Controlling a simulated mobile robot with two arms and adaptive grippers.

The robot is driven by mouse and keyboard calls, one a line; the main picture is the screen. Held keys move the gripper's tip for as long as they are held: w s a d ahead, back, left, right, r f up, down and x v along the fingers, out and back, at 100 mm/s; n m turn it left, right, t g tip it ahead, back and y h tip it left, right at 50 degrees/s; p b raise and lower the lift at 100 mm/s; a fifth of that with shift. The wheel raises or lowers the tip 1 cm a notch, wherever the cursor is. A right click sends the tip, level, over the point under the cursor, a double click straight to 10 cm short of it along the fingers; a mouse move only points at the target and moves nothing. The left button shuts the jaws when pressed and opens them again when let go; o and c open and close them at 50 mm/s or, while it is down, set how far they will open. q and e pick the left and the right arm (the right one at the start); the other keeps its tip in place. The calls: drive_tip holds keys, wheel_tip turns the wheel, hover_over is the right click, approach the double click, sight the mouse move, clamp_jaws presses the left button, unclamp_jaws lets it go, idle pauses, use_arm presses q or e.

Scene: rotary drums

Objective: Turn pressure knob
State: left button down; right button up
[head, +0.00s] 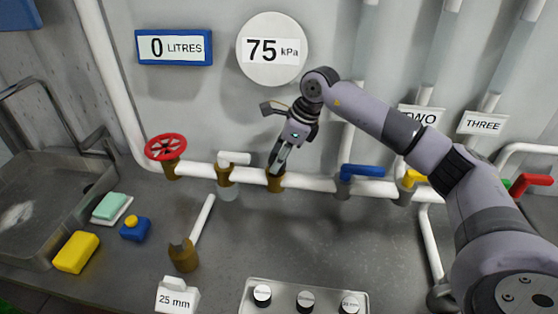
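My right gripper (278,165) comes in from the right and points down at a brass fitting (276,182) on the white pipe, below the round gauge (258,50) that reads 75 kPa. The fingertips are at the top of this fitting. Any knob there is hidden by the fingers, and I cannot tell whether they touch it or grip it. The fingers look close together, but whether they are shut is unclear. My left gripper is not in view.
On the pipe are a red wheel (166,147), a white-handled valve (234,158), a blue lever (362,171) and a yellow handle (413,178). A blue display (174,47) reads 0 litres. A sink (40,205) is at left; a tray (248,297) is in front.

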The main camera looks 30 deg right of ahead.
idle(0.3)
drive_tip(key=shift+r, duration=0.1)
drive_tip(key=o, duration=1.2)
drive_tip(key=shift+c, duration=0.2)
drive_tip(key=v, duration=1.2)
